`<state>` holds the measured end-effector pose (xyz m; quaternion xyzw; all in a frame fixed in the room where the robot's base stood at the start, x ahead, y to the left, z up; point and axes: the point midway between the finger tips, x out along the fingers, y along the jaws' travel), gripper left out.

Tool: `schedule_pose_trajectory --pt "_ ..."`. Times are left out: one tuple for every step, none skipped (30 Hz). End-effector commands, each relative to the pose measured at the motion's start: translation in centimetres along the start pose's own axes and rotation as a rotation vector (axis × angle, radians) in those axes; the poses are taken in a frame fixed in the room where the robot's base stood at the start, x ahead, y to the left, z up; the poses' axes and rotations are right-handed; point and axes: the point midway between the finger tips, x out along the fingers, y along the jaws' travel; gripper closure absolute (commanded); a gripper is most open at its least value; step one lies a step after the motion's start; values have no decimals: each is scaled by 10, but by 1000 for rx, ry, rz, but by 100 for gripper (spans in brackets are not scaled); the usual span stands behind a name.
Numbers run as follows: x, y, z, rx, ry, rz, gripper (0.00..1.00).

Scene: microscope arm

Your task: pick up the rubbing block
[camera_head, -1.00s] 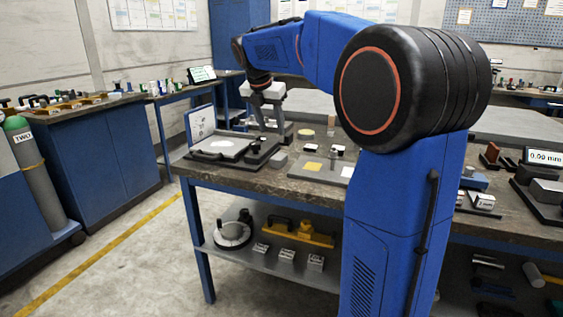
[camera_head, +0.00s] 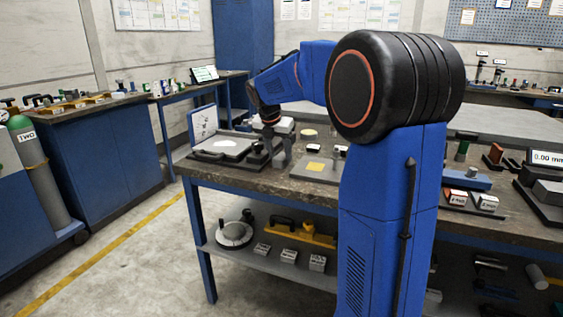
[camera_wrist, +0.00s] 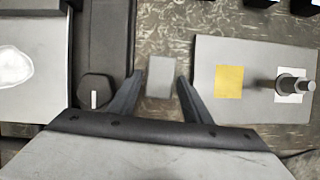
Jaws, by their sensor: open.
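The rubbing block seems to be the small plain grey block (camera_wrist: 160,77) on the dark mottled bench top. In the wrist view it lies between the two fingertips of my gripper (camera_wrist: 161,84), with a thin gap on each side. My gripper is open and points down at the block; how high the tips are above the bench is hard to tell. In the head view my gripper (camera_head: 277,154) is low over the bench, and it hides most or all of the block.
Left of the block is a dark fixture with a black knob (camera_wrist: 96,91) and a pale plate (camera_wrist: 30,65). Bare bench shows beyond the block.

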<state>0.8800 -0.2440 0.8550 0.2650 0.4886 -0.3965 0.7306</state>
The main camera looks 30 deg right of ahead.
Motion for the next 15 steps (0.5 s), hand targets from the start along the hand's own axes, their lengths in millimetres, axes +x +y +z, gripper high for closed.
schedule_pose_trajectory --pt "7 0 0 0 1 -1 55" --pt "10 0 0 0 1 -2 55" --pt "14 0 0 0 1 -1 55" --pt "16 0 0 0 0 0 55" --pt "16 0 0 0 0 0 55" --pt "17 0 0 0 -1 0 55" --pt "17 0 0 0 -1 1 55" --pt "17 0 0 0 -1 1 55" --pt "17 0 0 0 -1 1 55" --pt "17 0 0 0 -1 1 55" --pt "17 0 0 0 -1 1 55" --pt "17 0 0 0 -1 1 65" --pt "17 0 0 0 -1 1 72" --pt "17 0 0 0 -1 1 79" --pt "17 0 0 0 -1 1 89"
